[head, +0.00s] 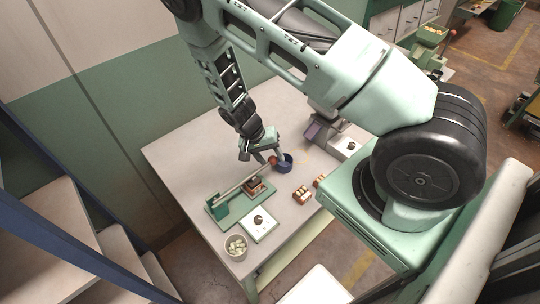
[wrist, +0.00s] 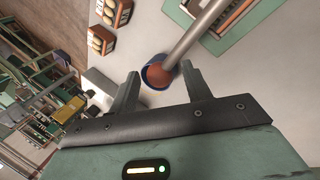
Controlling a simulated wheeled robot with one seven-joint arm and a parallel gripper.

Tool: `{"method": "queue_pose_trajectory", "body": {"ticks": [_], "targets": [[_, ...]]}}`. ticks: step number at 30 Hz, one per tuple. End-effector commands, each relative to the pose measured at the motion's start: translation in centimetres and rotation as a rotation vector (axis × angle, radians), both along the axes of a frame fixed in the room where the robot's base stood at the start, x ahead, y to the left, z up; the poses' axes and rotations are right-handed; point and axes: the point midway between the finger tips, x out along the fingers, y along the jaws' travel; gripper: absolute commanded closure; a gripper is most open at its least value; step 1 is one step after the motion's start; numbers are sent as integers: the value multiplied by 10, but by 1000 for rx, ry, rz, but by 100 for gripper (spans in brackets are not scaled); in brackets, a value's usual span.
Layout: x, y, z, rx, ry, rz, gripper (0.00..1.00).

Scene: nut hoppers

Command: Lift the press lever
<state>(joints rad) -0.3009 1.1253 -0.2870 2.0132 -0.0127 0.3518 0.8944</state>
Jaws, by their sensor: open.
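The press lever (head: 232,187) is a grey rod with a red-brown ball knob (head: 273,160), rising at a low slant from the green press (head: 218,207) on the table. In the wrist view the rod (wrist: 200,35) comes from the upper right, and its knob (wrist: 159,76) shows between my fingertips. My gripper (head: 266,156) is open and points down at the lever's knob end, with one finger to each side of it. In the wrist view my gripper (wrist: 160,72) holds nothing. I cannot tell whether a finger touches the knob.
A blue cup (head: 287,166) stands right behind the knob. Wooden nut holders (head: 301,195) lie to its right. A white box with a black knob (head: 258,226) and a tub of pale pieces (head: 236,251) stand nearer the front. The table's left part (head: 185,155) is clear.

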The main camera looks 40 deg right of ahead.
Motion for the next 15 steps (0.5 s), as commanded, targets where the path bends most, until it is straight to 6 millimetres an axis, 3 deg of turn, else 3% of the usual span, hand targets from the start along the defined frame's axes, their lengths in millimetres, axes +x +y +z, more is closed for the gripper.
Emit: {"method": "queue_pose_trajectory", "body": {"ticks": [2, 3, 8, 15], "targets": [[0, 0, 0, 0, 0, 0, 51], [0, 0, 0, 0, 0, 0, 57], [0, 0, 0, 0, 0, 0, 100], [0, 0, 3, -11, 1, 3, 100]]}}
